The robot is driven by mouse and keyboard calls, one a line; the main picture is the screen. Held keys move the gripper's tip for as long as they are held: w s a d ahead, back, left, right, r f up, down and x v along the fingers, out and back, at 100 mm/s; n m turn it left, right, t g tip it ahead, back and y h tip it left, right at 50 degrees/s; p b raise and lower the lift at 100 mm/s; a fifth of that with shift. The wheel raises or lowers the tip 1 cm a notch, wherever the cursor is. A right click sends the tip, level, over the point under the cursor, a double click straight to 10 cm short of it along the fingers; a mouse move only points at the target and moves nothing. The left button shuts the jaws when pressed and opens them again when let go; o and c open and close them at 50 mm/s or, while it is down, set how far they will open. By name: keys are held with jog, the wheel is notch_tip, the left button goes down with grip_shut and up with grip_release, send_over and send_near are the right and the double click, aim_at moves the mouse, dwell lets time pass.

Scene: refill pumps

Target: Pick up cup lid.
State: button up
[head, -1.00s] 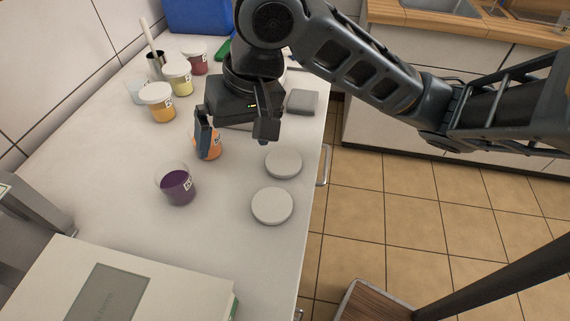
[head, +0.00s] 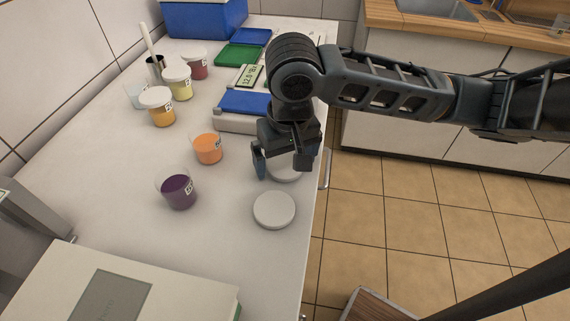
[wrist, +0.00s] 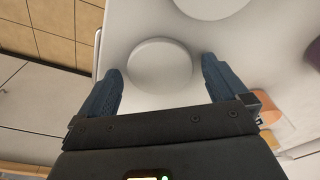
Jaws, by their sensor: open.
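Two round white cup lids lie flat on the white counter. The farther lid (head: 284,172) is partly hidden under my gripper (head: 280,172) in the head view. In the wrist view, that lid (wrist: 160,65) lies between and a little beyond the two fingertips of my gripper (wrist: 160,72). My gripper is open and empty, above the lid, with a finger to each side. The nearer lid (head: 274,210) lies clear of the gripper; it also shows at the top of the wrist view (wrist: 212,5).
An orange cup (head: 208,149) and a purple cup (head: 178,191) stand open to the left. Lidded cups stand farther back. A scale with a blue top (head: 244,103) sits behind the gripper. The counter's right edge is close to the lids.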

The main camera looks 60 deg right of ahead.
jog(key=shift+f, duration=0.1)
jog(key=shift+c, duration=0.3)
jog(key=c, duration=0.9)
